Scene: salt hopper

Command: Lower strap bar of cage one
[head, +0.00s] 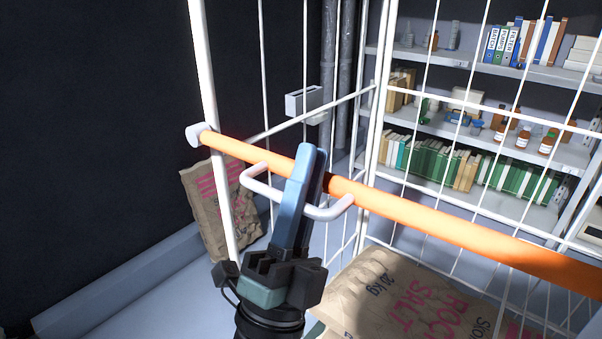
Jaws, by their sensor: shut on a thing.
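The orange strap bar (430,217) crosses the front of the white wire cage (211,110), sloping in the picture from upper left to lower right. Its left end meets a pale end piece (199,133) at the cage's upright post; its right end runs out of view. A white U-shaped handle (262,186) sticks out from the bar towards me. My gripper (311,152) points up and away, its blue fingers crossing the handle and overlapping the bar. It is shut on the handle; the fingers hide the exact contact.
A rock salt sack (385,298) lies below the bar inside the cage. Another paper sack (217,210) leans by the left post. Shelves (470,128) with books and bottles stand behind the mesh. A small pale box (303,100) is at the back.

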